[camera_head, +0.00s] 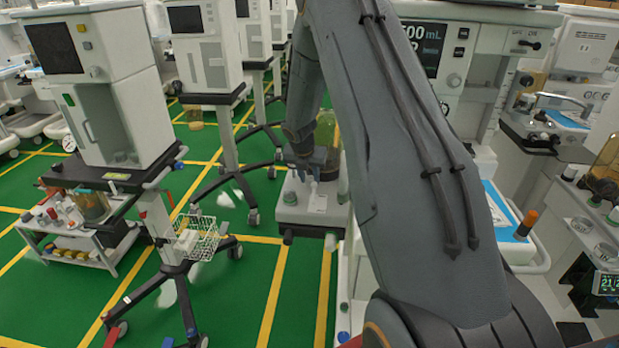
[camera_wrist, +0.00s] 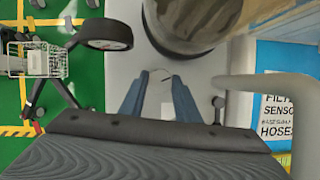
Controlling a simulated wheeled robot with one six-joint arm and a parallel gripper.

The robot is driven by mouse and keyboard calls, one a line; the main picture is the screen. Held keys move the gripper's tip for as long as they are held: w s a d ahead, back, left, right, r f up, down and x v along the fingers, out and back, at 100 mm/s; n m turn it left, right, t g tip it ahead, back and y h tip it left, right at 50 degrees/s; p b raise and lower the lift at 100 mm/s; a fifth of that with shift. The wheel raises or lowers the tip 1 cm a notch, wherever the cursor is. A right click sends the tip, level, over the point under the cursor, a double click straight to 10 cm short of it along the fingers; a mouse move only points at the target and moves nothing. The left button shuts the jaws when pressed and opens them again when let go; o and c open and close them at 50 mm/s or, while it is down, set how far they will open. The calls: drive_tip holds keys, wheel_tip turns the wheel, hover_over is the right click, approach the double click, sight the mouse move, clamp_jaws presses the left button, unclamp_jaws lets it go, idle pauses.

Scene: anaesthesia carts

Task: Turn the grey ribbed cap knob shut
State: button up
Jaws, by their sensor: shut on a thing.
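My gripper (camera_head: 314,172) reaches down onto the top of a white unit (camera_head: 305,212) in the head view, beside an amber-green jar. In the wrist view, the two blue fingers of my gripper (camera_wrist: 161,82) straddle a pale grey-white shape, which I take to be the cap knob (camera_wrist: 160,98). The jaws are closed on it. Its ribs and any mark showing how far it is turned cannot be made out. My fingers and wrist hide most of it in the head view.
The jar (camera_wrist: 190,22) stands close to the fingertips. A pale curved rail (camera_wrist: 260,84) is at the right, near a blue panel (camera_wrist: 285,68) with lettering. A dark ring-shaped part (camera_wrist: 104,34) is at the left. A wheeled stand with a wire basket (camera_head: 198,240) stands left, on green floor.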

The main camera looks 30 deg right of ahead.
drive_tip(key=shift+m+b, duration=0.3)
drive_tip(key=m+g+h+b, duration=0.1)
drive_tip(key=m, duration=0.1)
drive_tip(key=shift+w+f+m+b, duration=0.1)
drive_tip(key=shift+w+m+b, duration=0.05)
drive_tip(key=shift+m+b, duration=0.25)
drive_tip(key=m+g+b, duration=0.1)
drive_tip(key=m, duration=0.1)
drive_tip(key=m+b, duration=0.1)
drive_tip(key=m, duration=0.1)
drive_tip(key=shift+w+a+m+g+h, duration=0.1)
drive_tip(key=shift+w+m+g+h, duration=0.05)
drive_tip(key=shift+m+g+h, duration=0.2)
drive_tip(key=m+g+b, duration=0.2)
drive_tip(key=m, duration=0.2)
drive_tip(key=shift+w, duration=0.15)
drive_tip(key=shift+m+g+b, duration=0.45)
drive_tip(key=shift+m+b, duration=0.6)
drive_tip(key=shift+m, duration=0.6)
drive_tip(key=shift+y, duration=0.45)
drive_tip(key=o, duration=1)
drive_tip(key=shift+o, duration=0.2)
